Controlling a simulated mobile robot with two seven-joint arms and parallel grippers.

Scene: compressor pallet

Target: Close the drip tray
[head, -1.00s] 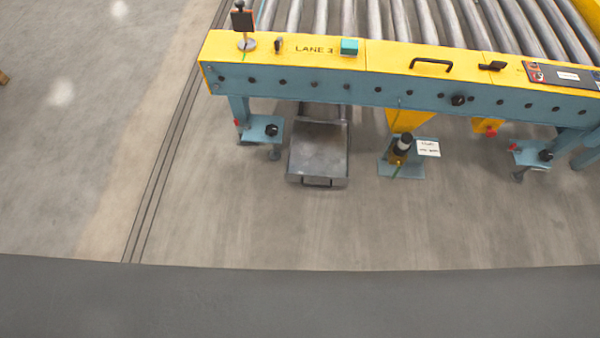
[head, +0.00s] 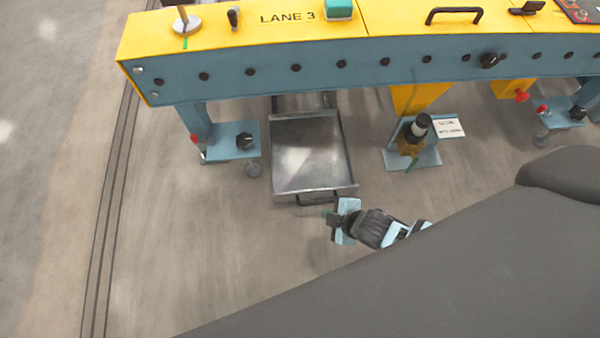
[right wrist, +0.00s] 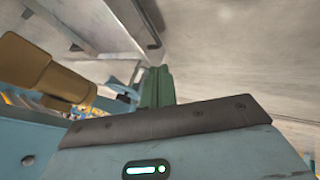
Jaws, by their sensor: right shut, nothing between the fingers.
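The drip tray (head: 308,155) is a shallow grey metal tray. It sticks out from under the blue and yellow conveyor frame (head: 250,75), with its dark handle (head: 318,198) on the front wall. My right gripper (head: 328,213) is shut and empty, close to the tray's front right corner beside the handle. I cannot tell whether it touches. In the right wrist view the green fingertips (right wrist: 157,87) are together, and a grey metal part, likely the tray (right wrist: 95,20), shows above them. My left gripper is not in view.
A blue foot bracket (head: 235,140) stands left of the tray. A blue stand with a black-topped yellow fitting (head: 412,135) and a white tag (head: 448,128) stands on the right. The floor in front and to the left is clear.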

